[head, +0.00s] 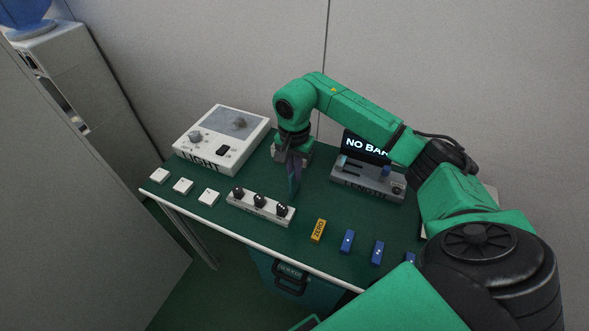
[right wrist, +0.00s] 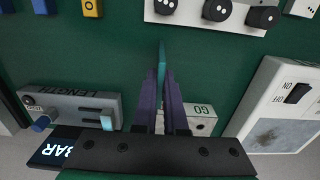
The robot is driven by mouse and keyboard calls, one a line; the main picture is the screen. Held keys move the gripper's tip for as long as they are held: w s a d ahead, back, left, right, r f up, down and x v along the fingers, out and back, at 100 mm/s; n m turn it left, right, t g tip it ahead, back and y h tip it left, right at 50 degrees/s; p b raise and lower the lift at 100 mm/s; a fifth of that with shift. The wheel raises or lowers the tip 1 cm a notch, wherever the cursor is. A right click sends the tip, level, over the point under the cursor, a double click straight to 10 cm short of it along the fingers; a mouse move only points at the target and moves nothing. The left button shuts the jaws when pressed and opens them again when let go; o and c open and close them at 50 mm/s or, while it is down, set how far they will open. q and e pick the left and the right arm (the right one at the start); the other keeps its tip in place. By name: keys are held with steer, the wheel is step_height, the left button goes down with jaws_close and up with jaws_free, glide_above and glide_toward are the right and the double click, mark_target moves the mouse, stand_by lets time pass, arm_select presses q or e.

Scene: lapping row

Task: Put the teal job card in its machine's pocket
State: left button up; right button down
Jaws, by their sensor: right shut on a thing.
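My right gripper (head: 293,178) hangs over the green table near its middle, fingers pointing down, between the three-knob strip and the LENGTH machine. In the right wrist view its purple fingers (right wrist: 160,98) are shut on a thin teal card (right wrist: 162,57), seen edge-on, sticking out past the fingertips. In the head view the card hardly shows. The LENGTH machine (head: 366,181) stands to the right and the LIGHT machine (head: 222,142) to the left at the back. No card pocket can be made out clearly. My left gripper is out of view.
A white strip with three black knobs (head: 260,208) lies near the front edge. A yellow ZERO block (head: 318,231), blue blocks (head: 347,241) and white blocks (head: 182,186) line that edge. A GO box (right wrist: 201,120) stands behind the fingers. Bare table lies around the gripper.

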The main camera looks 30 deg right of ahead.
steer(key=shift+f, duration=0.15)
steer(key=c, duration=1)
jaws_free()
